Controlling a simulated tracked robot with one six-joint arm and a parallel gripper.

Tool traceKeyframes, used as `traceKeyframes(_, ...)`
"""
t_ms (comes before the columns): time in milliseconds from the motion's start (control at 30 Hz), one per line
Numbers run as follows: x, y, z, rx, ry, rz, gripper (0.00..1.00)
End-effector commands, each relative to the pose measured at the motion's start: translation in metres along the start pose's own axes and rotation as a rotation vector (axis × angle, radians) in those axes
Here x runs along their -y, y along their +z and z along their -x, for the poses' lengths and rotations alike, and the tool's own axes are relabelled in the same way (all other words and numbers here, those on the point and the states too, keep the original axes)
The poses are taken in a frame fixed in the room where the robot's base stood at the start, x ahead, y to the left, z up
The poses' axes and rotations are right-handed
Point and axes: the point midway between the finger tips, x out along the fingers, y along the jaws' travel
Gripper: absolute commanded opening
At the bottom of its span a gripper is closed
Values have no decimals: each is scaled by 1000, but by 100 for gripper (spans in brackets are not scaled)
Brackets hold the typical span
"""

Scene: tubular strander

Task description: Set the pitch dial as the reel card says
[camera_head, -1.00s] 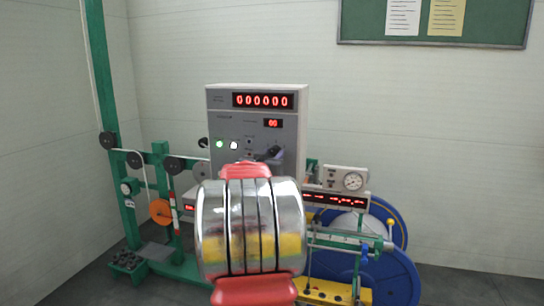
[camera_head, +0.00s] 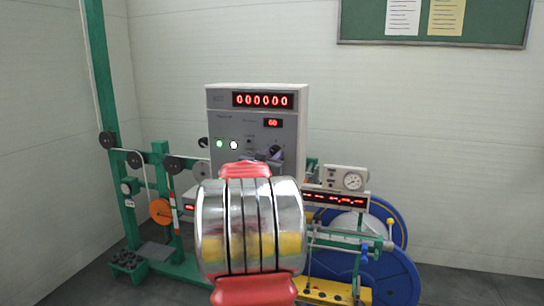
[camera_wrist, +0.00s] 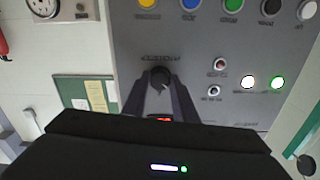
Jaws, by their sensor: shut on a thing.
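The pitch dial is a dark round knob (camera_wrist: 159,76) on the grey control cabinet (camera_wrist: 205,45). In the wrist view it sits between the tips of my gripper (camera_wrist: 160,84), whose two dark fingers are shut on it. In the head view my gripper (camera_head: 275,153) shows small and dark at the cabinet front, partly behind my own arm. The cabinet carries a long red display of zeros (camera_head: 263,100) and a small two-digit red display (camera_head: 273,123), too blurred to read surely. I cannot identify a reel card in these frames.
A lit green button (camera_wrist: 278,83) and a lit white button (camera_wrist: 249,82) are beside the dial. Coloured buttons line the cabinet edge. A gauge (camera_head: 352,181) and blue reel (camera_head: 395,275) stand at right. A green board (camera_head: 480,20) with papers hangs on the wall.

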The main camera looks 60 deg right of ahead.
Motion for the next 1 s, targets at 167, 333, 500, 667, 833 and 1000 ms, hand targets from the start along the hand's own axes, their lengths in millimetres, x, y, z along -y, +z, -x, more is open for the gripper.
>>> traceKeyframes(167, -1, -2, -1, -4, 1, -125, 3)
traceKeyframes(333, -1, -2, -1, -4, 1, -277, 3)
traceKeyframes(500, -1, -2, -1, -5, 1, -439, 3)
traceKeyframes(667, -1, -2, -1, -5, 1, -589, 3)
traceKeyframes(833, -2, -2, -1, -6, 1, -730, 3)
traceKeyframes(1000, -2, -2, -1, -6, 1, -834, 3)
